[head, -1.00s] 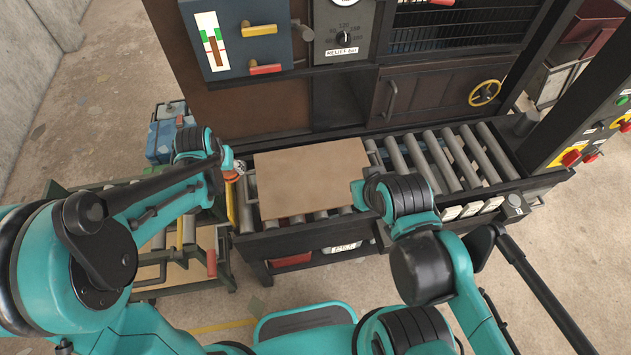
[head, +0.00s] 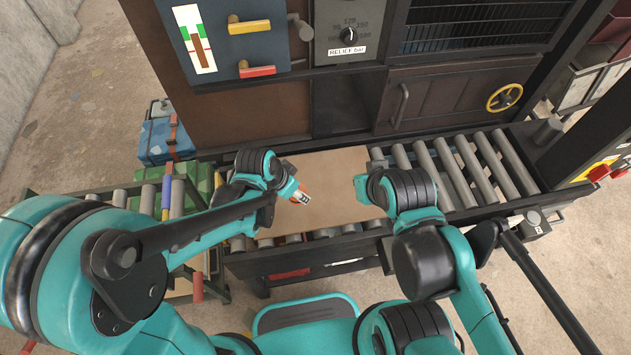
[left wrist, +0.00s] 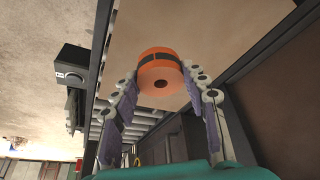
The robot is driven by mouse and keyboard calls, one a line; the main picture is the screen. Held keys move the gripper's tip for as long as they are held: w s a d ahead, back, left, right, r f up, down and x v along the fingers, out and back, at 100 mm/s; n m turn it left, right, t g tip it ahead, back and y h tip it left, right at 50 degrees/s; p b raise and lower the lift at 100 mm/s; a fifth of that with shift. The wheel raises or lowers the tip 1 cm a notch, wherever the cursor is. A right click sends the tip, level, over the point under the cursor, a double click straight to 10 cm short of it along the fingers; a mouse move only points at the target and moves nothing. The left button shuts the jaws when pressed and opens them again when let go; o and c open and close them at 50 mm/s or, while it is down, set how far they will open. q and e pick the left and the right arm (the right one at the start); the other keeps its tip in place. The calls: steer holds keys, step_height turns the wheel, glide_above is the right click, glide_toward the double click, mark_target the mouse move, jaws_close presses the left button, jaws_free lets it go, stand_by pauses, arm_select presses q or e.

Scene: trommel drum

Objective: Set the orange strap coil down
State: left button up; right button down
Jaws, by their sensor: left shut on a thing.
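In the head view the coil (head: 301,194) shows small at the tip of my left gripper (head: 297,191), over the left part of a tan board (head: 335,165) on the roller conveyor. I cannot tell whether the coil touches the board. My right arm's wrist is over the board's right edge; its fingers are hidden.
Bare conveyor rollers (head: 447,170) lie right of the board. A dark machine front (head: 225,110) with levers, a dial and a yellow handwheel (head: 504,97) rises behind. A green case (head: 190,180) and a blue box (head: 165,138) stand at the left.

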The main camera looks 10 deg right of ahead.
arm_select(q)
steer(key=s+d+r+m, duration=0.1)
steer(key=s+d+m, duration=0.2)
steer(key=d, duration=0.2)
steer(key=b, duration=0.4)
glide_above(284, 205)
steer(key=shift+g+h, duration=0.4)
step_height(284, 205, down, 7)
steer(key=shift+r, duration=0.1)
step_height(284, 205, down, 4)
steer(key=shift+f+b, duration=0.15)
steer(key=shift+b, duration=0.65)
